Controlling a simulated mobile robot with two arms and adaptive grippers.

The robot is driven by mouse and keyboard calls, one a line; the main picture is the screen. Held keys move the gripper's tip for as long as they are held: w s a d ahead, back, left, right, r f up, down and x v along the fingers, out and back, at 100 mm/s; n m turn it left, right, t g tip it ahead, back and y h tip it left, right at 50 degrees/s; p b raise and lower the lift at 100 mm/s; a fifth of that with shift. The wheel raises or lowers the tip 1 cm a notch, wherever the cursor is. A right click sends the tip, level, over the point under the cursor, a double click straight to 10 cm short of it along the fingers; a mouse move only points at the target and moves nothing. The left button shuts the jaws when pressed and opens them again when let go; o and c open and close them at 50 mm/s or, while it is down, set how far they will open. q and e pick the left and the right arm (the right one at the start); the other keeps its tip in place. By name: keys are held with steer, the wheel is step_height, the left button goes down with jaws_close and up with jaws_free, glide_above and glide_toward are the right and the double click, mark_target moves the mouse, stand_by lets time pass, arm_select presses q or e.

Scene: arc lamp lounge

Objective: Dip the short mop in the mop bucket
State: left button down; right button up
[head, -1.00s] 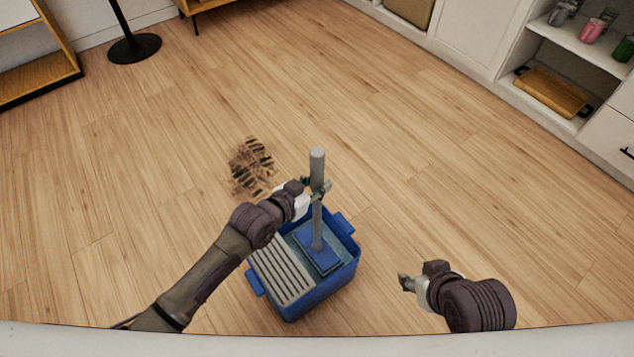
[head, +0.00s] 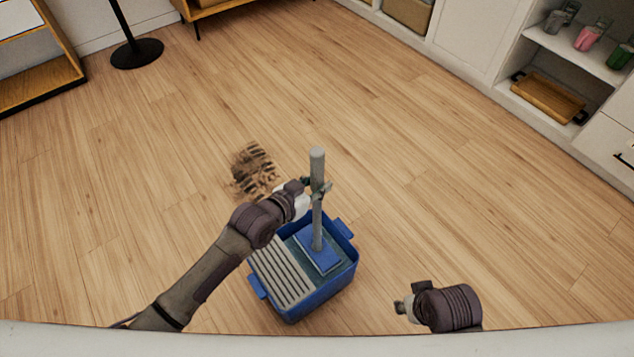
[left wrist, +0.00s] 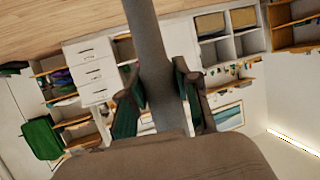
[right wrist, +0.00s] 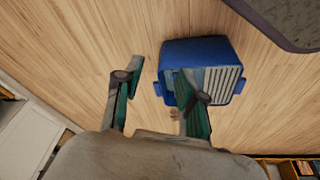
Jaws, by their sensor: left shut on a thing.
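The short mop (head: 317,230) has a grey handle and a flat blue head, and it stands nearly upright. Its head (head: 319,255) is inside the open part of the blue mop bucket (head: 322,298), beside the grey slatted part (head: 281,272). I cannot tell how deep the head sits in the water. My left gripper (head: 319,189) is shut around the upper handle, which also shows between its fingers in the left wrist view (left wrist: 148,45). My right gripper (head: 403,307) is empty, right of the bucket; its fingers are apart in the right wrist view (right wrist: 160,92), where the bucket (right wrist: 190,48) also shows.
A dark brown dirt patch (head: 255,170) lies on the wooden floor beyond the bucket. A black round stand base (head: 137,53) is at the back left. White shelving with a wooden tray (head: 548,97) runs along the right. The floor between is clear.

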mark_target(312, 164)
arm_select(q)
steer(key=shift+r+p, duration=0.55)
steer(key=shift+r, duration=0.2)
steer(key=shift+r+p, duration=0.7)
steer(key=shift+p, duration=0.05)
steer(key=shift+r+p, duration=0.7)
arm_select(e)
steer(key=s+f+g, duration=0.1)
steer(key=s+f, duration=0.2)
steer(key=f, duration=1.1)
arm_select(q)
steer(key=shift+r+p, duration=1.35)
steer(key=shift+p, duration=0.05)
steer(key=shift+r+p, duration=0.75)
arm_select(e)
steer(key=s+d+f+g, duration=0.1)
steer(key=s+d+f, duration=0.1)
steer(key=s+f, duration=0.7)
steer(key=shift+s+d, duration=0.15)
steer(key=shift+s, duration=1.25)
steer(key=shift+r, duration=0.1)
